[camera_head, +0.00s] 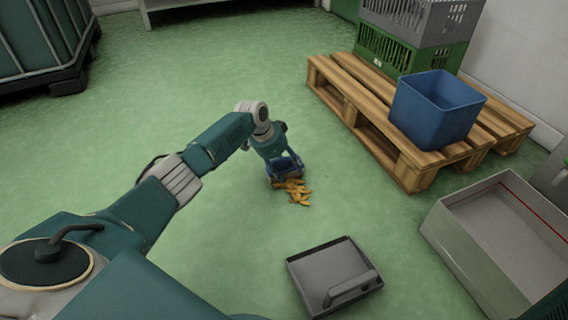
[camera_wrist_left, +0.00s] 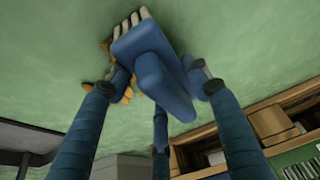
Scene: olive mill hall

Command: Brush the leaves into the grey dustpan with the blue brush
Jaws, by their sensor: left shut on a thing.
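A small heap of orange-brown leaves (camera_head: 300,195) lies on the green floor, near the middle of the head view. The grey dustpan (camera_head: 310,271) lies flat on the floor nearer to me, apart from the leaves, its handle toward the lower right. My left gripper (camera_head: 285,170) is low over the far edge of the heap. It is shut on the blue brush (camera_wrist_left: 152,68), whose pale bristles reach down at the leaves. In the left wrist view some leaves (camera_wrist_left: 125,88) show beside the brush, and the brush hides others. My right gripper is not in view.
A wooden pallet (camera_head: 362,98) at the right bears a blue bin (camera_head: 435,112) and stacked green (camera_head: 385,52) and grey crates. An open grey box (camera_head: 470,245) stands at the lower right. The floor between leaves and dustpan is clear.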

